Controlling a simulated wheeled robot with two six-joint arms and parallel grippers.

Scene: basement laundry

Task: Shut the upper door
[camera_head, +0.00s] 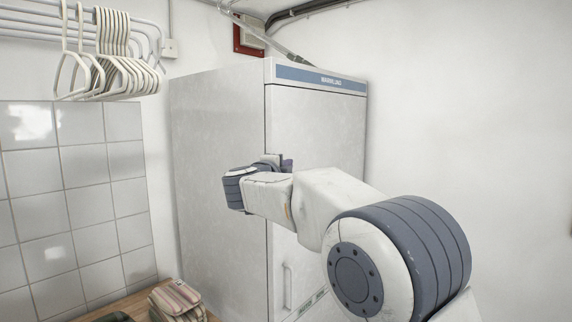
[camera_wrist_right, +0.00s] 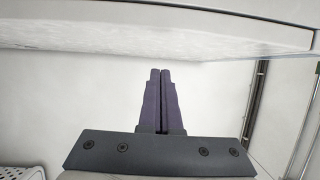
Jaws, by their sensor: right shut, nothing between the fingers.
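A tall white cabinet (camera_head: 215,140) with a blue label strip (camera_head: 320,78) stands in the middle of the head view. Its upper door (camera_head: 318,120) sits below the strip and looks flush or nearly so; I cannot tell if a gap stays. My right arm covers the door's lower part. My right gripper (camera_head: 279,160) is in front of the door's left edge; whether it touches is unclear. In the right wrist view, the gripper (camera_wrist_right: 160,72) is shut and empty, with a white panel (camera_wrist_right: 150,35) across the top. My left gripper is out of view.
A lower handle (camera_head: 287,287) shows under my arm. Hangers (camera_head: 110,70) hang on a rack at upper left. A folded striped cloth (camera_head: 175,300) lies on a wooden surface at lower left. The wall to the right is bare.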

